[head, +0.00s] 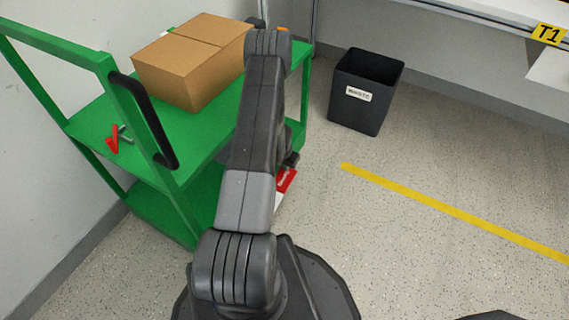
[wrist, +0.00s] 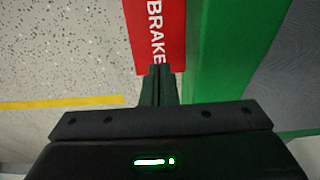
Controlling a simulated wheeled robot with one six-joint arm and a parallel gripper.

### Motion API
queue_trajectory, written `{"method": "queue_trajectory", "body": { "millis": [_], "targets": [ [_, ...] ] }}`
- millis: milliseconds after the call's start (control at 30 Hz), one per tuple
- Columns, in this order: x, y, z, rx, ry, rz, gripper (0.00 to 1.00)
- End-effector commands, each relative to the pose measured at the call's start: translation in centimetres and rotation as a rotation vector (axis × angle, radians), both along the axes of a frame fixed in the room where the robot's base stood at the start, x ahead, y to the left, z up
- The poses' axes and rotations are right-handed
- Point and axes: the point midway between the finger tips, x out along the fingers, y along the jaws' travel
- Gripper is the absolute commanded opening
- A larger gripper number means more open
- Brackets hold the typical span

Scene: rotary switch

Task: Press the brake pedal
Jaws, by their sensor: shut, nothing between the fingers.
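The brake pedal is a red plate (wrist: 155,30) with white lettering "BRAKE", beside the green cart frame in the wrist view. In the head view its red surface (head: 287,180) shows low at the cart's right side, partly hidden by my arm. My gripper (wrist: 160,70) is shut and empty. Its fingertips overlap the near end of the red plate and the last letter in the wrist view; I cannot tell whether they touch it. In the head view my gripper (head: 291,160) is a small dark shape just above the plate, mostly hidden behind my arm.
The green cart (head: 85,100) stands at left against the wall. It carries a cardboard box (head: 190,60) and a red-handled item (head: 112,138), and has a black handle (head: 145,120). A black waste bin (head: 365,95) stands behind. Floor right of the yellow line (head: 450,210) is clear.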

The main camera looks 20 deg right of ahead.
Motion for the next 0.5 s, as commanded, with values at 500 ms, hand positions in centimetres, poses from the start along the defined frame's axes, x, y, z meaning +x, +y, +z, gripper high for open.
{"method": "queue_trajectory", "body": {
  "millis": [500],
  "targets": [
    [0.4,-0.4,-2.9,0.000,0.000,0.000,0.00]
  ]
}}
